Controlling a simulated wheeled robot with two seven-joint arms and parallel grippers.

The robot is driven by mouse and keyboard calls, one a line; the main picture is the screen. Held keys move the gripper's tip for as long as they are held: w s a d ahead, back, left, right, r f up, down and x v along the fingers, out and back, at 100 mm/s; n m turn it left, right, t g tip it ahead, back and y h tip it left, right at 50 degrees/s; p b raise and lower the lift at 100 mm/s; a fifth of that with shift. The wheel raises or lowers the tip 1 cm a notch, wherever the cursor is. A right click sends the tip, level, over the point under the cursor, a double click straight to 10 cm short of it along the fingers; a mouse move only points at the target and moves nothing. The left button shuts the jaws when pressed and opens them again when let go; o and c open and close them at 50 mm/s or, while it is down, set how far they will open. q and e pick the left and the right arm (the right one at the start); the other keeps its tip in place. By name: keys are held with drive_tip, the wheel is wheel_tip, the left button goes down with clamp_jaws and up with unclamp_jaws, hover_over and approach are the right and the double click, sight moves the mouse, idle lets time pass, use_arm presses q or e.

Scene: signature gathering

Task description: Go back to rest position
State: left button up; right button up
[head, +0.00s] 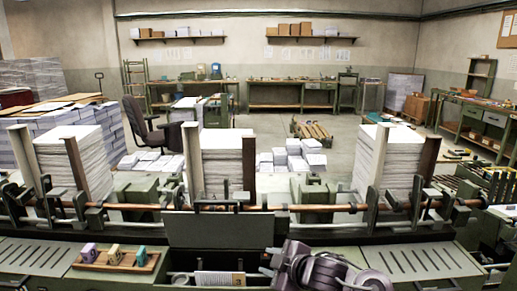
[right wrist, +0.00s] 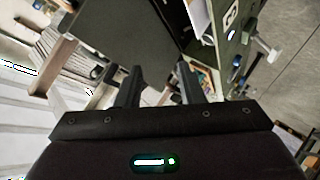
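My right gripper (head: 268,261) is low in the head view, in front of the green machine and just right of its open front bay. In the right wrist view its two fingers (right wrist: 158,85) are apart, with nothing seen between them. A small stack of paper signatures (head: 217,278) stands upright in the bay, left of the gripper and apart from it. Tall paper stacks stand in the machine's left (head: 75,160), middle (head: 222,160) and right (head: 388,160) feeders. My left gripper does not show.
A wooden block holder (head: 115,262) with purple, yellow and teal pieces sits on the left slotted panel. A green plate (head: 220,228) stands above the bay. A copper-coloured rail (head: 310,208) crosses the machine. Paper piles and benches (head: 290,94) stand behind, with open floor between.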

drive_tip(key=s+d+f+m+g+h, duration=0.2)
drive_tip(key=s+d+f+m, duration=0.25)
drive_tip(key=s, duration=0.55)
drive_tip(key=s+d+f+m+g+h, duration=0.2)
drive_tip(key=s+d+f+m+h, duration=0.25)
drive_tip(key=s, duration=0.55)
drive_tip(key=s+d+f+m+g+h, duration=0.1)
drive_tip(key=s+d+f+m+g, duration=0.2)
drive_tip(key=s+d+m, duration=0.55)
drive_tip(key=s+a+f+n, duration=0.1)
drive_tip(key=s+f+n, duration=0.2)
drive_tip(key=f, duration=2.8)
drive_tip(key=s+d+f+g, duration=0.2)
drive_tip(key=s+d+f, duration=0.1)
drive_tip(key=s+f, duration=1.5)
drive_tip(key=shift+s+d+b, duration=0.15)
drive_tip(key=shift+s+b, duration=0.15)
drive_tip(key=shift+s, duration=0.5)
